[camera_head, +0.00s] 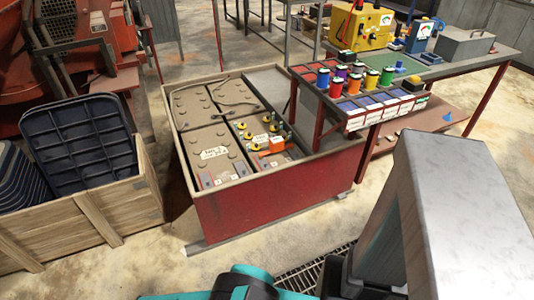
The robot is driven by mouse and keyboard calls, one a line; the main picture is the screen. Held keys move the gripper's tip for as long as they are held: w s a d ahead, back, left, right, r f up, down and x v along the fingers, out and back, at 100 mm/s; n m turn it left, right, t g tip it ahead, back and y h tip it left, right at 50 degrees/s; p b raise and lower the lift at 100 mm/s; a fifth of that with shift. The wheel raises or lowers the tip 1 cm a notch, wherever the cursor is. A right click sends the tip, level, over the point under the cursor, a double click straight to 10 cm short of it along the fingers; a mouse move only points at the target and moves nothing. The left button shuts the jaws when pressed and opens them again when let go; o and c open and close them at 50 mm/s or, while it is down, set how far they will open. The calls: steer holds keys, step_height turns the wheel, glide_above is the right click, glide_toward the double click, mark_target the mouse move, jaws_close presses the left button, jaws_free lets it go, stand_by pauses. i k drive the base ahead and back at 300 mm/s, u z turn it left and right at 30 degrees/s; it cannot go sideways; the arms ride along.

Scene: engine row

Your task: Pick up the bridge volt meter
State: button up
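I cannot tell for sure which object is the bridge volt meter. A small blue meter with a white dial (423,33) stands on the bench at the upper right. A larger yellow box with a dial (361,26) stands to its left. An orange piece with a white label (270,144) lies on the batteries in the red box, among yellow caps. My gripper is not in view. Teal and dark parts that look like my own arm show at the bottom edge, apart from all three objects.
The red battery box (285,195) stands in the middle. A rack of coloured spools (357,82) overhangs its right side. A grey lidded box (464,47) is on the bench. A wooden crate (85,222) stands at left. A large grey metal block blocks the lower right.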

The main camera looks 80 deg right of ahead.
mark_target(276, 145)
steer(key=u, duration=0.25)
steer(key=k, duration=1.85)
steer(key=z, duration=0.65)
steer(key=i, duration=0.95)
